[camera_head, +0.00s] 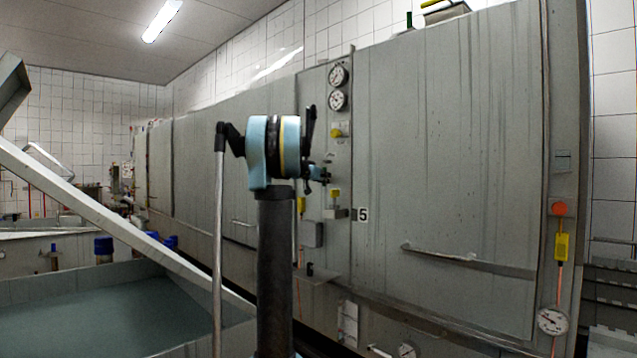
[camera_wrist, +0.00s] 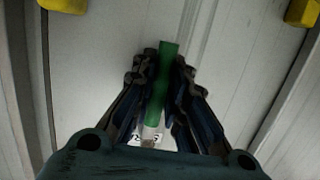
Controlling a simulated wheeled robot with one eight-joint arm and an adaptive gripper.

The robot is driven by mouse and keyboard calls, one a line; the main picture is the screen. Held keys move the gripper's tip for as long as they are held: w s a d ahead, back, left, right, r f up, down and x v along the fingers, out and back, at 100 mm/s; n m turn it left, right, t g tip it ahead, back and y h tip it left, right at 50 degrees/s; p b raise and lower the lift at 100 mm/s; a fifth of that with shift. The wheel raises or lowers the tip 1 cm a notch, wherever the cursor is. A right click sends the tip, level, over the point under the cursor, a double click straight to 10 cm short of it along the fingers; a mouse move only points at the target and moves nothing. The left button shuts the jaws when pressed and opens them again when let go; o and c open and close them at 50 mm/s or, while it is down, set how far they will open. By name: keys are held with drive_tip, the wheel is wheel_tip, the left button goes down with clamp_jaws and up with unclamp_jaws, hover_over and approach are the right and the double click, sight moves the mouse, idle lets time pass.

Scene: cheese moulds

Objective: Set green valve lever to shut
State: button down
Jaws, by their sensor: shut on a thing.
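The green lever (camera_wrist: 166,78) is a straight bar standing between the two dark fingers of my gripper (camera_wrist: 159,75) in the wrist view. The fingers are shut on it from both sides. Its top end pokes out past the fingertips, and its lower end meets a pale metal part. In the head view my gripper (camera_head: 325,175) is at the grey panel, just left of the number 5 plate (camera_head: 362,214). The held lever is hidden there behind my gripper and arm.
Yellow fittings (camera_head: 335,194) and round gauges (camera_head: 338,76) sit on the panel near my gripper. Two yellow parts show at the top of the wrist view, one at right (camera_wrist: 302,12). A long rail (camera_head: 465,262) juts from the panel. A liquid-filled vat (camera_head: 110,270) stands at lower left.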

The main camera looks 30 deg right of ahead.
drive_tip(key=shift+w+a, duration=0.1)
drive_tip(key=c, duration=1.6)
unclamp_jaws()
drive_tip(key=shift+f, duration=0.1)
drive_tip(key=shift+o, duration=0.2)
drive_tip(key=v, duration=1.2)
drive_tip(key=shift+w, duration=0.1)
drive_tip(key=s+a+f+n+g+y, duration=0.1)
drive_tip(key=s+a+f+n+y, duration=0.3)
drive_tip(key=s+a+f, duration=0.7)
drive_tip(key=s+a+f+n+g+y, duration=0.2)
drive_tip(key=s+a+f+n+y, duration=0.2)
drive_tip(key=s+a+f, duration=0.8)
drive_tip(key=s+a+f+n+g+y, duration=0.2)
drive_tip(key=s+a+f+n+y, duration=0.2)
drive_tip(key=s+a+f, duration=0.8)
drive_tip(key=s+f+y, duration=0.1)
drive_tip(key=s+f, duration=0.9)
drive_tip(key=f, duration=0.3)
drive_tip(key=shift+f+n+y, duration=0.3)
drive_tip(key=shift+f+y, duration=0.1)
